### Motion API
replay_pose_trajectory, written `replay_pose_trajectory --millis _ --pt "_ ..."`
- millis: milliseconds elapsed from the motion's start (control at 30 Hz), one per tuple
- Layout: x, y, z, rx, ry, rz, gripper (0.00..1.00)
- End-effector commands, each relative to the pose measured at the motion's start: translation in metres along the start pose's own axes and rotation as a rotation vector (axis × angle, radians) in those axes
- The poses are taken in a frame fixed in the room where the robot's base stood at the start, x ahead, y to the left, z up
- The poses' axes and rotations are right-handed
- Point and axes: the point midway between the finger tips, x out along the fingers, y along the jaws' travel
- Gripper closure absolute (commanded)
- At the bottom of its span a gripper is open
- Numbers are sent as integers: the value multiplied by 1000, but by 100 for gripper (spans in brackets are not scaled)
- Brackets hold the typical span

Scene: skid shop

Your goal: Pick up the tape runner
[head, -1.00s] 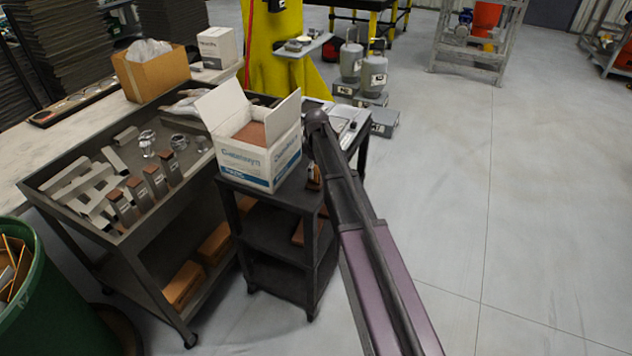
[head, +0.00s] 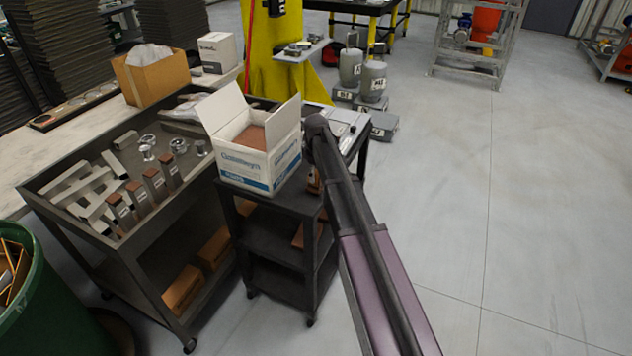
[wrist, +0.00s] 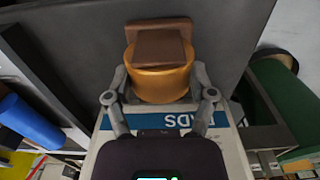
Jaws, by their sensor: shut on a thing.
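In the wrist view my gripper (wrist: 160,80) is shut on an orange, rounded thing (wrist: 162,88) with a flat brown square piece (wrist: 158,47) on its far side. It looks like the tape runner, but no label on it shows. One finger presses on each side of it. In the head view the gripper and the held thing are hidden; my arm reaches in beside the open white carton.
The open white carton (head: 245,172) stands on a small dark shelf cart (head: 282,245); it also shows in the wrist view (wrist: 232,152). A dark tray cart (head: 165,225) with metal parts is at left, beside a green bin (head: 45,310).

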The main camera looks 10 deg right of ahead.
Motion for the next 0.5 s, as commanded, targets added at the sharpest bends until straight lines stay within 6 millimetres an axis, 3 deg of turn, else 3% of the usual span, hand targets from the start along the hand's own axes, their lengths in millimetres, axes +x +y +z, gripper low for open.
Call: replay_pose_trajectory --millis 500 --pt "-5 0 0 -1 0 0 89"
